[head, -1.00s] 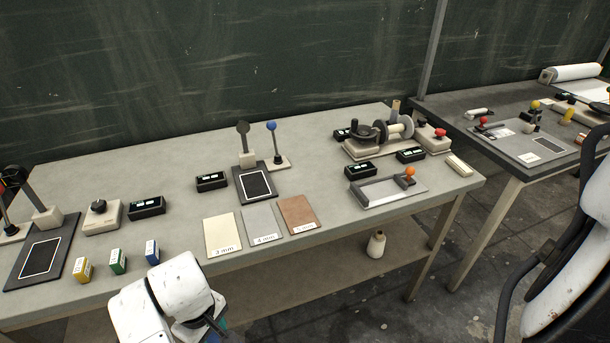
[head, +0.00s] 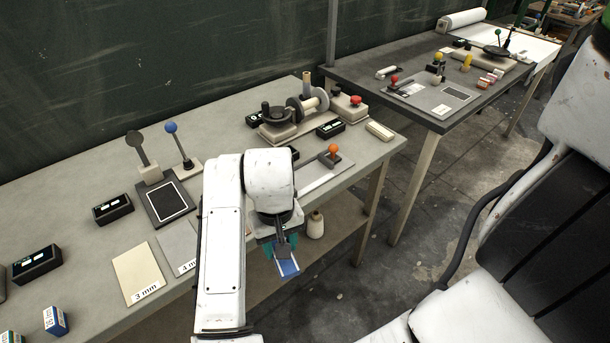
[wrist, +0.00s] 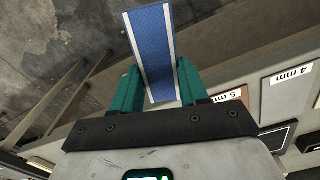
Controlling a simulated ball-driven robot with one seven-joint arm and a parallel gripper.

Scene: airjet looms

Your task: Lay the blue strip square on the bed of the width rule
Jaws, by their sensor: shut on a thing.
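My gripper (head: 283,252) is shut on the blue strip (head: 287,269), in front of the table's front edge and above the floor. In the wrist view the strip (wrist: 152,48), blue with pale long edges, stands out between the two teal fingers of my gripper (wrist: 160,88). The likely width rule, a flat grey plate (head: 316,177) with an orange-knobbed handle (head: 333,151), lies near the table's front right edge. It is behind and to the right of my wrist, which hides part of it. The strip is clear of the plate.
Sample cards, one marked 3 mm (head: 136,272), lie left of my arm. A black box (head: 330,129) and a pale block (head: 380,131) lie beyond the plate. A spool (head: 315,225) stands on the lower shelf. A second table (head: 436,118) stands right, across a floor gap.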

